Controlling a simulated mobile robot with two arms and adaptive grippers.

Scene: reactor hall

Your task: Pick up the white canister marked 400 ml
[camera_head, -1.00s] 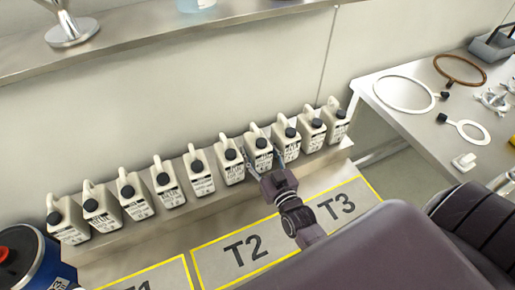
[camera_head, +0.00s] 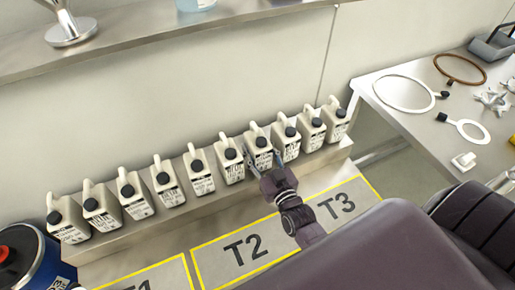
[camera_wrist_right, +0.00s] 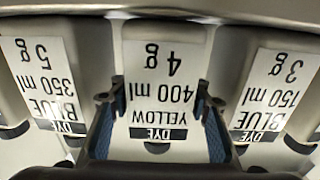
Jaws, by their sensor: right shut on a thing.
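The white canister marked 400 ml (camera_head: 258,147) stands upright in the row on the low ledge, with a dark cap. In the right wrist view its label (camera_wrist_right: 163,95) reads upside down: DYE, YELLOW, 400 ml, 4 g. My right gripper (camera_head: 263,160) has its two fingers on either side of this canister, and it is shut on it. In the right wrist view the fingers (camera_wrist_right: 160,108) flank the label. The canister appears still in line with its neighbours. My left gripper is not in view.
Close neighbours are a canister marked 350 ml BLUE (camera_wrist_right: 45,85) and one marked 150 ml BLUE (camera_wrist_right: 275,90). Several similar canisters line the ledge (camera_head: 190,222). A table (camera_head: 425,130) with rings stands at right. A blue drum (camera_head: 30,255) is at lower left.

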